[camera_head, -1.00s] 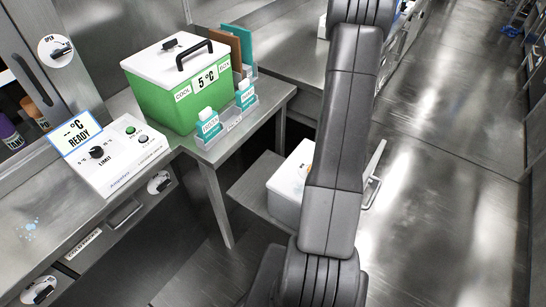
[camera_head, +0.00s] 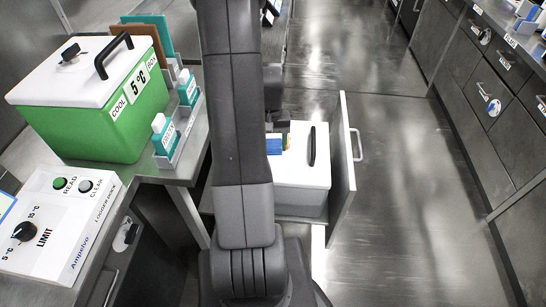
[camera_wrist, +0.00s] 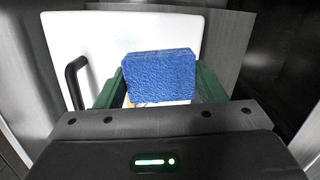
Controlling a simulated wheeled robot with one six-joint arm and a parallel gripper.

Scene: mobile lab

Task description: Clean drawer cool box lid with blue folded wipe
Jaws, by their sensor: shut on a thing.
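The drawer cool box has a white lid (camera_head: 302,176) with a black handle (camera_head: 312,147). It sits in an open drawer behind my arm in the head view. The lid also fills much of the wrist view (camera_wrist: 75,40), with the handle at its left side. A faint pale-blue speckled mark (camera_wrist: 128,42) shows on the lid beyond the wipe. My gripper (camera_wrist: 160,88) is shut on the blue folded wipe (camera_wrist: 160,72), held between green fingers over the lid. The wipe's blue edge (camera_head: 275,145) shows beside my arm. Whether it touches the lid, I cannot tell.
The drawer's front panel (camera_head: 343,165) stands right of the box. A green cool box (camera_head: 100,115) with a white lid, a bottle rack (camera_head: 183,140) and a logger dock (camera_head: 55,225) stand on the left counter. The aisle floor (camera_head: 410,180) at right is clear.

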